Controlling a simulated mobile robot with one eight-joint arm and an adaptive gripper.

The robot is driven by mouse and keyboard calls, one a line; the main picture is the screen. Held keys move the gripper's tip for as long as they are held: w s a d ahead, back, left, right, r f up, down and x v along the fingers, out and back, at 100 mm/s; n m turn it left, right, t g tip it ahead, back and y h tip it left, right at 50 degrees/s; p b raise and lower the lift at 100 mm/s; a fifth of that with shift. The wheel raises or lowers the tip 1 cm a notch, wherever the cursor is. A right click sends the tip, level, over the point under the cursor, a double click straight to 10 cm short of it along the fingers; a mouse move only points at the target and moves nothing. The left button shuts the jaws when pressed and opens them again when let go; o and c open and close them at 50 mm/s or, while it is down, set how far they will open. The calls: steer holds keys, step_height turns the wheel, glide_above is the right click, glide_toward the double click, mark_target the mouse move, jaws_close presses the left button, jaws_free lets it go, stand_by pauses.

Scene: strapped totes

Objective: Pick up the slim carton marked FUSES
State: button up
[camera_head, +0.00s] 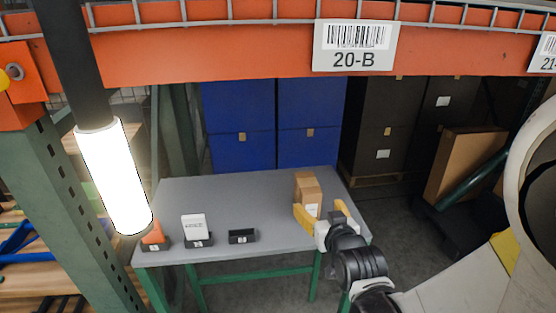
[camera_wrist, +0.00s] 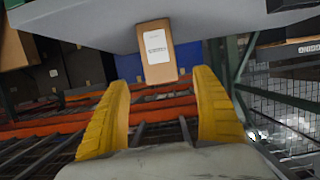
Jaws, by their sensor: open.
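A brown carton (camera_head: 308,190) with a white label stands upright at the right of the grey table, and it also shows in the wrist view (camera_wrist: 158,68). Its label print is too small to read. My gripper (camera_head: 321,208) is open, its yellow fingers pointing at this carton. In the wrist view the carton is ahead of the gap between the fingers (camera_wrist: 161,82); I cannot tell whether its near end is between the tips. A slim white carton (camera_head: 193,226) with unreadable dark print stands in a black holder at the table's front left.
The grey table (camera_head: 240,198) has green legs. An orange item (camera_head: 153,233) in a holder is at its front left corner, and an empty-looking black holder (camera_head: 242,236) is at front middle. An orange rack beam (camera_head: 210,62) crosses above. Blue totes (camera_head: 238,135) stand behind.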

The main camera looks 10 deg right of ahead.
mark_target(313, 199)
steer(key=shift+w+a, duration=0.1)
steer(key=shift+w, duration=0.7)
steer(key=b+x, duration=0.1)
steer(key=x, duration=0.3)
steer(key=shift+w+f, duration=0.15)
steer(key=shift+w, duration=0.05)
steer(key=x, duration=0.1)
steer(key=b+x, duration=0.1)
steer(key=x, duration=0.1)
steer(key=b+x, duration=0.1)
steer(key=x, duration=0.1)
steer(key=shift+w+r, duration=0.2)
steer(key=shift+r, duration=0.1)
steer(key=c, duration=1.5)
